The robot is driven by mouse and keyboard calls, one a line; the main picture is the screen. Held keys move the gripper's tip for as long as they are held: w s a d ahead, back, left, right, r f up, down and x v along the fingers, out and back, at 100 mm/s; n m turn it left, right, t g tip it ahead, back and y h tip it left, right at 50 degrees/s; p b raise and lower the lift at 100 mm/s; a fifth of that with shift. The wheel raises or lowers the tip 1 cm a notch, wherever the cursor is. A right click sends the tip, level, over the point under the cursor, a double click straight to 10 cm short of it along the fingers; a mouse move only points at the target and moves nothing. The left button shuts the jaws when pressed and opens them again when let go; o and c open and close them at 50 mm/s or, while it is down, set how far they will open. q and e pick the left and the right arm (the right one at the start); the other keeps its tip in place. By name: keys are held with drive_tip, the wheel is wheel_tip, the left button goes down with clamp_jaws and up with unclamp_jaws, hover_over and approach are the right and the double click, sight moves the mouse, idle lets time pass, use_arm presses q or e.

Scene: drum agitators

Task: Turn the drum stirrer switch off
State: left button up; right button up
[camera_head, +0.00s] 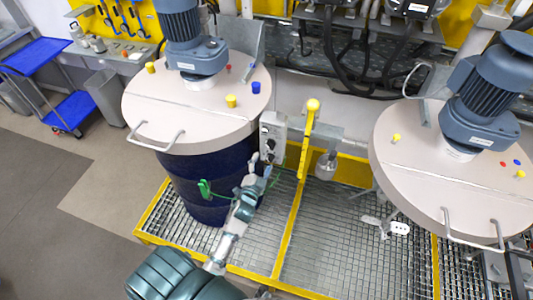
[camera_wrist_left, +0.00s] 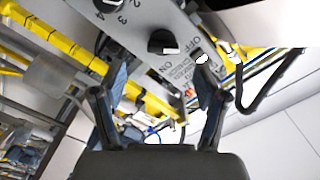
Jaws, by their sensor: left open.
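The grey control box (camera_head: 272,138) with dark knobs is mounted beside the left drum (camera_head: 205,182). In the left wrist view, its panel (camera_wrist_left: 190,50) shows a black rotary switch (camera_wrist_left: 162,41) with OFF and ON printed beside it. I cannot tell which mark the switch points to. A second knob (camera_wrist_left: 108,5) with numbers around it sits at the upper left. My left gripper (camera_head: 262,168) is just below the box. In the left wrist view, its two fingers (camera_wrist_left: 161,78) are spread and empty, with the switch beyond the gap between them. My right gripper is not in view.
A stirrer motor (camera_head: 184,38) stands on the left drum's lid. A yellow post (camera_head: 306,142) rises right of the box. A green cable hangs near my left forearm. A second drum lid (camera_head: 430,165) with a motor is at right. Metal grating (camera_head: 340,250) covers the floor between.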

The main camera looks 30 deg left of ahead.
use_arm(q)
drive_tip(key=v, duration=0.4)
drive_tip(key=shift+s, duration=0.2)
drive_tip(key=s+d+f+n+g+h+b, duration=0.1)
drive_tip(key=s+d+f+g, duration=0.25)
drive_tip(key=f, duration=0.85)
drive_tip(key=s+d+f+g+h, duration=0.2)
drive_tip(key=s+f, duration=0.2)
drive_tip(key=f, duration=0.9)
drive_tip(key=s+d+f+n+g+h+b, duration=0.1)
drive_tip(key=s+d+f+g, duration=0.2)
drive_tip(key=f, duration=0.9)
drive_tip(key=s+f+n+g, duration=0.1)
drive_tip(key=s+f+g, duration=0.1)
drive_tip(key=s+f, duration=0.4)
drive_tip(key=s+f+g+b, duration=0.1)
drive_tip(key=s+f+g, duration=0.2)
drive_tip(key=s+f, duration=0.4)
drive_tip(key=s+f+n+g+b, duration=0.1)
drive_tip(key=s+f+g, duration=0.2)
drive_tip(key=s, duration=1.7)
wheel_tip(320, 180, down, 4)
drive_tip(key=shift+s+d+f+n, duration=0.15)
drive_tip(key=shift+s+d+n, duration=0.05)
drive_tip(key=shift+n, duration=0.1)
